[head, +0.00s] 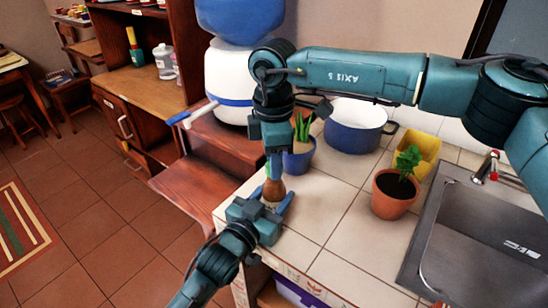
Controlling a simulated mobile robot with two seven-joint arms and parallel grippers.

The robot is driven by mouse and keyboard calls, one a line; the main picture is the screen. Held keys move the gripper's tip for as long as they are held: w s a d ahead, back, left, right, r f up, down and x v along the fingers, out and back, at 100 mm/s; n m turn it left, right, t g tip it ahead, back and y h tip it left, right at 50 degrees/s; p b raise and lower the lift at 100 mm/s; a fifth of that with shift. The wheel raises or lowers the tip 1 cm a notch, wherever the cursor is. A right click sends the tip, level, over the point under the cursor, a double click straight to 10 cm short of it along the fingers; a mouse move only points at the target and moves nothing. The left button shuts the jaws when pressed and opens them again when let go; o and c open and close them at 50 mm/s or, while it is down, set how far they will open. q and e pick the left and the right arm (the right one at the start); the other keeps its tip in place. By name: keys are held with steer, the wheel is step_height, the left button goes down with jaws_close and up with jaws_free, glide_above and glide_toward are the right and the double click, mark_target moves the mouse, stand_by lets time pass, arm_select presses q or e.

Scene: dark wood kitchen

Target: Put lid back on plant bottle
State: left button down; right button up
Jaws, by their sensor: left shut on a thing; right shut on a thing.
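A small brown plant bottle (274,190) stands upright at the left edge of the tiled counter (318,222). My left gripper (272,202) is shut on the bottle's lower part, with its blue fingers on either side. My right gripper (273,165) is directly above, pointing down, its fingertips close to the bottle's top. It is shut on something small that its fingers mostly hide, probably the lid. A little green and red shows at the fingertips. I cannot tell whether the lid touches the bottle.
A blue pot with a spiky plant (300,160), a blue-and-white pot (355,126), a terracotta potted plant (393,195) and a yellow container (422,150) stand on the counter. A sink (480,245) is at right. A white-and-blue dispenser (232,80) stands behind.

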steer(key=m, duration=0.4)
steer(key=shift+m, duration=0.3)
steer(key=o, duration=0.9)
steer(key=shift+r, duration=0.15)
steer(key=shift+r, duration=2.15)
steer(key=shift+c, duration=0.2)
